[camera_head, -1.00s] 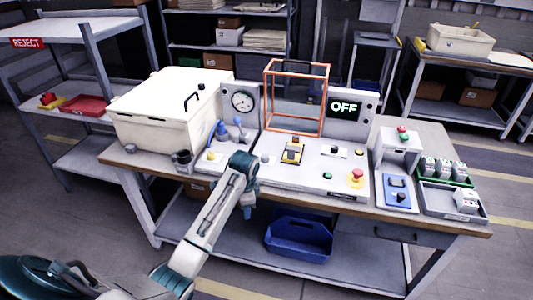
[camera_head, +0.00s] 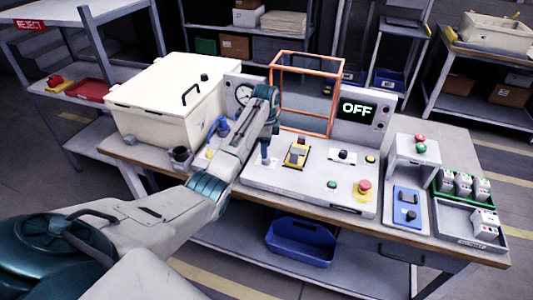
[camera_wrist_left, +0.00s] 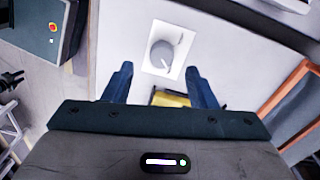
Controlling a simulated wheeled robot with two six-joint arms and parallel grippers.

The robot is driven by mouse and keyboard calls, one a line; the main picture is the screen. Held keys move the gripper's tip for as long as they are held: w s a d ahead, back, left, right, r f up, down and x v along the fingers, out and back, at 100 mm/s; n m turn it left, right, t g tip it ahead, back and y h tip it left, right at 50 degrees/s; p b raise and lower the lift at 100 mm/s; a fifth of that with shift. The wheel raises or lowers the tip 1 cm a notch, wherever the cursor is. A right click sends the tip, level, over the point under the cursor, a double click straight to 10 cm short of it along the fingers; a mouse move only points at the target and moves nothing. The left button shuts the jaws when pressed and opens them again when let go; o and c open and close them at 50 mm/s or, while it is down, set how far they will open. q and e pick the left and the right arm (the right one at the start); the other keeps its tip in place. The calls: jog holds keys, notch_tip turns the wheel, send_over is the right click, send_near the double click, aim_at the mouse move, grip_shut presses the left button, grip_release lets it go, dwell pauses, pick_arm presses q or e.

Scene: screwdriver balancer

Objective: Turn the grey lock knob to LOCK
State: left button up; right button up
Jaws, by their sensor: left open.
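The grey lock knob (camera_wrist_left: 162,55) is a round dial with a pale pointer line, on a white label in the left wrist view. The label's print is too small to read. My left gripper (camera_wrist_left: 158,72) is open, with one blue finger on each side of the knob's line in that view. The knob appears just ahead of the fingertips, and I cannot tell whether they touch it. In the head view my left gripper (camera_head: 266,150) points down over the left part of the panel, largely hiding the knob. My right gripper is not in view.
The orange frame (camera_head: 273,96) stands behind the panel, beside a display (camera_head: 357,109) reading OFF. A yellow-and-black part (camera_head: 297,152) sits just right of my left gripper. A red button (camera_head: 365,186) is farther right. The cream box (camera_head: 165,100) stands at left.

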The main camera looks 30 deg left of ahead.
pick_arm(q)
jog(key=f, duration=0.4)
jog(key=shift+w+f+p, duration=0.15)
jog(key=shift+w+p, duration=0.05)
jog(key=shift+p, duration=0.15)
jog(key=shift+s+d+f, duration=0.1)
jog(key=shift+s+f, duration=0.15)
jog(key=shift+w+f, duration=0.15)
jog(key=c, duration=1)
